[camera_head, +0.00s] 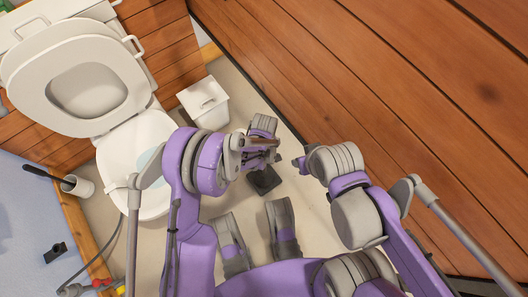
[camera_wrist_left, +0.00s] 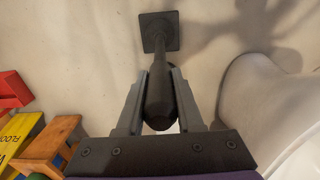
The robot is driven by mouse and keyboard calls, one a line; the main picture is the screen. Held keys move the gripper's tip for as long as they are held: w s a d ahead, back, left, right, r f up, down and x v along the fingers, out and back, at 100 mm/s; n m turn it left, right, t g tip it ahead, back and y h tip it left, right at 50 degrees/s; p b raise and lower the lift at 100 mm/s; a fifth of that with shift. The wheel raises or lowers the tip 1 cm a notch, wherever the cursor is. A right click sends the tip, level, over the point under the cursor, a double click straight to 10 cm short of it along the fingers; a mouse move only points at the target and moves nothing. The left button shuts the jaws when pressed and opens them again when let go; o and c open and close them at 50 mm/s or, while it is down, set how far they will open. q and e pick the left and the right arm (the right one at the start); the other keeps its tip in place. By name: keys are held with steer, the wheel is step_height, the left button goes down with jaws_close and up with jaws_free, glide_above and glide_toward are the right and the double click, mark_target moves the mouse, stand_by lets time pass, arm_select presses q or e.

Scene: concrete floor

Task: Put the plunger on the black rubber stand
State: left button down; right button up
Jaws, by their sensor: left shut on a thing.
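My left gripper (camera_head: 262,144) is shut on a dark, rounded handle, which I take to be the plunger (camera_wrist_left: 158,98). In the left wrist view the handle lies between the two fingers and its shaft runs away toward a black square piece (camera_wrist_left: 172,40), which looks like the black rubber stand. The square piece also shows on the floor below the left gripper in the head view (camera_head: 265,183). The plunger's lower end is not clear, and I cannot tell whether it touches the square. My right gripper (camera_head: 298,163) is near the left one; its fingers are too small to read.
A white toilet (camera_head: 125,150) with its lid up stands at the left. A white bin (camera_head: 204,103) is behind my left gripper. A brush in a white holder (camera_head: 78,186) stands at far left. A wooden wall (camera_head: 400,90) bounds the right. A wooden stool (camera_wrist_left: 48,145) shows in the wrist view.

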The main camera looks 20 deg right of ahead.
arm_select(q)
steer(key=shift+f, duration=0.1)
steer(key=shift+f, duration=0.1)
steer(key=c, duration=0.5)
jaws_free()
steer(key=shift+c, duration=0.2)
steer(key=shift+r, duration=0.2)
step_height(320, 180, up, 12)
steer(key=p, duration=0.3)
steer(key=shift+f, duration=0.1)
